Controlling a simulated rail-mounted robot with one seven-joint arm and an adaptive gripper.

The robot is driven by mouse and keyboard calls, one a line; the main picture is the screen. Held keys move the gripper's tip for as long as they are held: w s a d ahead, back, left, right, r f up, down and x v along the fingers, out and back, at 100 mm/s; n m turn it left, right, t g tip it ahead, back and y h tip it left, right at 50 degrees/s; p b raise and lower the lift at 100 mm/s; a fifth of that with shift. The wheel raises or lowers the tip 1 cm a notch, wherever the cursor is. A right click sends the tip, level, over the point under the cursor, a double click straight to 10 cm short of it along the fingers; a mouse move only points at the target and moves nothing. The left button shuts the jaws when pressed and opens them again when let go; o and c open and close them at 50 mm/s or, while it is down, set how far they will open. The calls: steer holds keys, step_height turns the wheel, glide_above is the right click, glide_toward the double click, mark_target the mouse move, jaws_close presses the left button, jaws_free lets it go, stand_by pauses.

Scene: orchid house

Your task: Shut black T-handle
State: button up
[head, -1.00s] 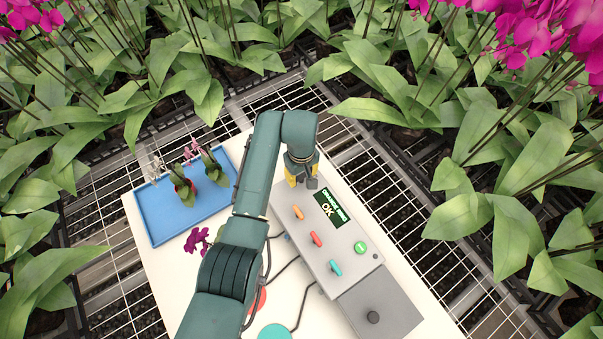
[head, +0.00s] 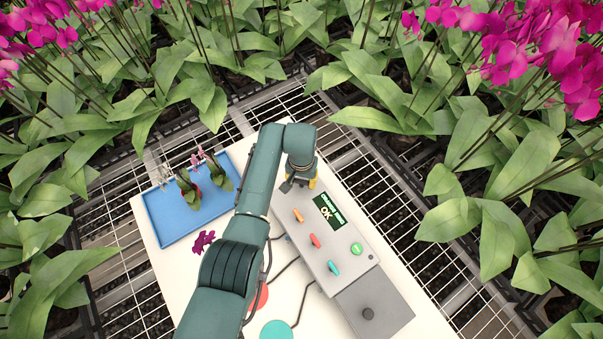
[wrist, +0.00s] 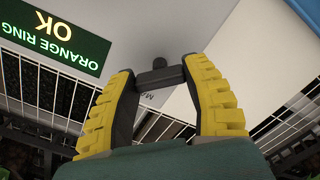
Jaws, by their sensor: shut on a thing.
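The black T-handle (wrist: 160,76) shows in the wrist view as a short dark crossbar with a rounded knob behind it. My gripper (wrist: 161,82) has its yellow, ribbed fingers on either side of the bar and is shut on it. In the head view my gripper (head: 299,186) is at the far end of the grey control box (head: 325,218). The handle cannot be clearly told from the dark finger parts there. Its base and mount are partly hidden.
The box carries a screen (head: 327,208) reading "ORANGE RING OK", orange, red and teal levers, and a green button (head: 357,249). A lower grey section has a black knob (head: 367,313). A blue tray (head: 160,225) with potted orchids stands left. Leafy plants surround the white table.

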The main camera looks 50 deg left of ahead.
mark_target(301, 181)
steer(key=m+p, duration=0.1)
steer(key=m, duration=0.3)
steer(key=shift+s+f+m, duration=0.1)
steer(key=shift+m, duration=0.2)
steer(key=m, duration=0.4)
steer(key=shift+f, duration=0.1)
steer(key=shift+m, duration=0.3)
steer(key=o, duration=1.2)
steer(key=shift+r, duration=0.25)
step_height(301, 181, up, 12)
steer(key=shift+f, duration=0.1)
